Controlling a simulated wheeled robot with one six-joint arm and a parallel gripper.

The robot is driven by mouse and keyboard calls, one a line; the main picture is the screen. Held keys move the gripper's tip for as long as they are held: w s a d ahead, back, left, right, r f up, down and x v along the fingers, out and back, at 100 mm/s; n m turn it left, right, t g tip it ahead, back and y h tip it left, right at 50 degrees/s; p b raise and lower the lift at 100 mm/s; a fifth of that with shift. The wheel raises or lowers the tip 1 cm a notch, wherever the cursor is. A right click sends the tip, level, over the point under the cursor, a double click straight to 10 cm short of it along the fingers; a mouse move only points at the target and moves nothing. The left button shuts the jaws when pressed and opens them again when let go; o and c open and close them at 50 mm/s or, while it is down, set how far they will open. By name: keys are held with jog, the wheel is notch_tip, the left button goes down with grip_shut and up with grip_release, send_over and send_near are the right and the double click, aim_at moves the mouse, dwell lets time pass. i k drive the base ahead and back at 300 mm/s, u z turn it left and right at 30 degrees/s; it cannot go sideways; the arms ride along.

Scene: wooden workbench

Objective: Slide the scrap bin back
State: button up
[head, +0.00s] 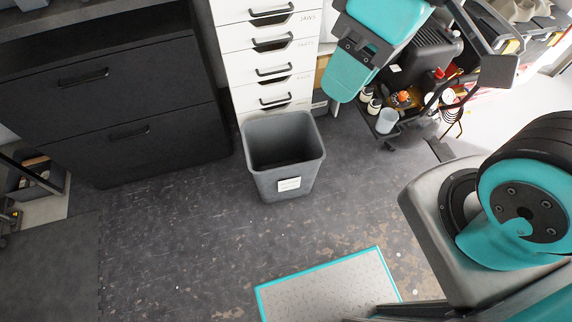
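The scrap bin (266,181) is a grey, open-topped, tapered bin with a white label on its front. It stands upright on the dark floor in the head view, close in front of the white drawer cabinet (232,42). Its rim overlaps the cabinet's lower edge in the picture, so I cannot tell whether they touch. Its inside is dark and looks empty. My gripper cannot be made out in this view. A teal and grey part of my arm (525,205) fills the right side, well apart from the bin.
A black drawer cabinet (110,115) stands left of the bin. A teal-edged plate (330,290) is at the bottom. The worn floor (180,235) before the bin is clear.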

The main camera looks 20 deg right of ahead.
aim_at(285, 153)
jog(key=z, duration=1.6)
jog(key=i, duration=0.85)
jog(key=u, duration=2.75)
